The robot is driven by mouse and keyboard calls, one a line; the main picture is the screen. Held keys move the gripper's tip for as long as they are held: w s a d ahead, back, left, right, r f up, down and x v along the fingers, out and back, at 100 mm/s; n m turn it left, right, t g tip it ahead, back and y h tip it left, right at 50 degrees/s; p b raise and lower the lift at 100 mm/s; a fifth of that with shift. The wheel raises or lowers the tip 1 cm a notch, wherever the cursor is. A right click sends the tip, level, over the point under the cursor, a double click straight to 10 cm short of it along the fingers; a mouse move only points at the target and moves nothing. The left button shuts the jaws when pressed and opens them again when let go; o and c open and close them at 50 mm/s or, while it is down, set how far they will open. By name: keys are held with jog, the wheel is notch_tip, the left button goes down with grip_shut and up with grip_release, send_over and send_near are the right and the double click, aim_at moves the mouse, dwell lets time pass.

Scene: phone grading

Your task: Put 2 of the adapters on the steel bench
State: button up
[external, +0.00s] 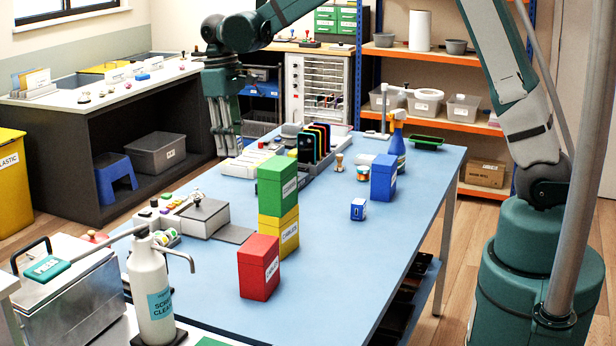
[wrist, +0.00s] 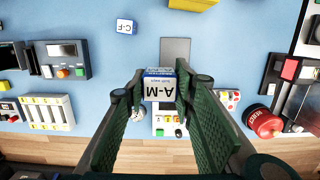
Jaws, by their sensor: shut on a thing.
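My gripper (wrist: 160,88) is shut on a small blue-and-white block marked A-M (wrist: 159,91), apparently an adapter, seen between the fingers in the wrist view. In the external view my gripper (external: 226,148) hangs at the far left end of the blue table; the block cannot be made out there. A similar small block marked C-F (wrist: 126,27) lies on the blue table, apart from my gripper. A small blue block (external: 358,209) also stands on the table's right half in the external view. I cannot tell for sure which surface is the steel bench.
Red, yellow and green boxes (external: 277,186) stand mid-table, the green on the yellow. A blue box (external: 383,178) and spray bottle (external: 396,143) stand at right. A rack of phones (external: 313,145) stands behind. A pale-topped counter (external: 100,98) with small items is at left.

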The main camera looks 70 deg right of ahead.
jog(key=r, duration=0.5)
jog(key=shift+a+r, duration=0.1)
jog(key=shift+a, duration=0.3)
jog(key=s+a+n+p, duration=0.1)
jog(key=s+a+n, duration=0.15)
jog(key=a, duration=1.25)
jog(key=s+a+n, duration=0.2)
jog(key=s+a, duration=0.2)
jog(key=a, duration=1.1)
jog(key=s+a+n+h+p, duration=0.1)
jog(key=s+a+n, duration=0.1)
jog(key=s+a, duration=1)
jog(key=s+a+n, duration=0.3)
jog(key=s+a, duration=0.5)
jog(key=a, duration=0.7)
notch_tip(320, 180, down, 18)
jog(key=shift+s+a+m, duration=0.1)
jog(key=shift+m, duration=0.15)
jog(key=shift+f+b, duration=1)
jog(key=shift+f, duration=2.45)
